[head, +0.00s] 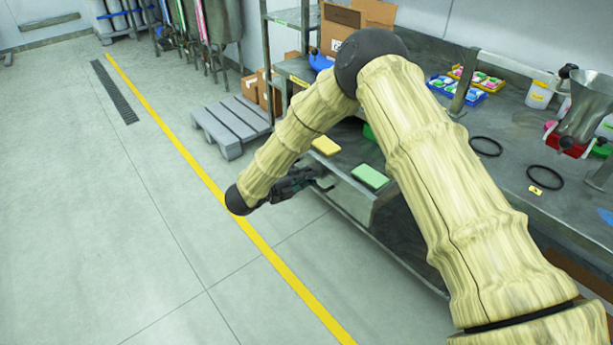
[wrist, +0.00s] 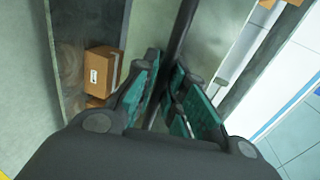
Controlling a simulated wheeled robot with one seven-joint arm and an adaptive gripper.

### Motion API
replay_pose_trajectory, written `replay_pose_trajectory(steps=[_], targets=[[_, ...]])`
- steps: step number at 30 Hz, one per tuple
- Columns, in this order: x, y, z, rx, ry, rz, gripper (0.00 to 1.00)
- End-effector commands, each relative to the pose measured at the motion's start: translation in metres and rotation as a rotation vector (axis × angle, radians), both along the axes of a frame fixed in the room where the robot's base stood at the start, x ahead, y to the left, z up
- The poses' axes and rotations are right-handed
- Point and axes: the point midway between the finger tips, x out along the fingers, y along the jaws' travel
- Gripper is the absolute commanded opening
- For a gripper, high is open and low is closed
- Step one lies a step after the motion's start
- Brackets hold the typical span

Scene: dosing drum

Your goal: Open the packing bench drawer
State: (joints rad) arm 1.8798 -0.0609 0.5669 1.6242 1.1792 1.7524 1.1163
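The packing bench drawer (head: 345,192) has a grey metal front under the bench's near left corner. The bar runs between the pads, close to the right one; a narrow gap seems to show at the left. Whether the pads press on it cannot be told.
A grey pallet (head: 232,125) and cardboard boxes (head: 268,90) stand behind. The floor left of the bench, with its yellow line (head: 180,143), is clear.

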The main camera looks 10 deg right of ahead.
Motion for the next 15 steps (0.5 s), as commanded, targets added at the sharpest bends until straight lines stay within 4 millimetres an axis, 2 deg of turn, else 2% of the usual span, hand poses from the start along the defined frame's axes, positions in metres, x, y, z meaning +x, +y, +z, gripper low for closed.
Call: replay_pose_trajectory(steps=[1,2,15], targets=[[-0.0001,-0.0003,-0.0005,0.000,0.000,0.000,0.26],[0.0000,-0.0004,-0.0004,0.000,0.000,0.000,0.31],[-0.0024,0.0051,0.0019,0.000,-0.002,0.001,0.32]])
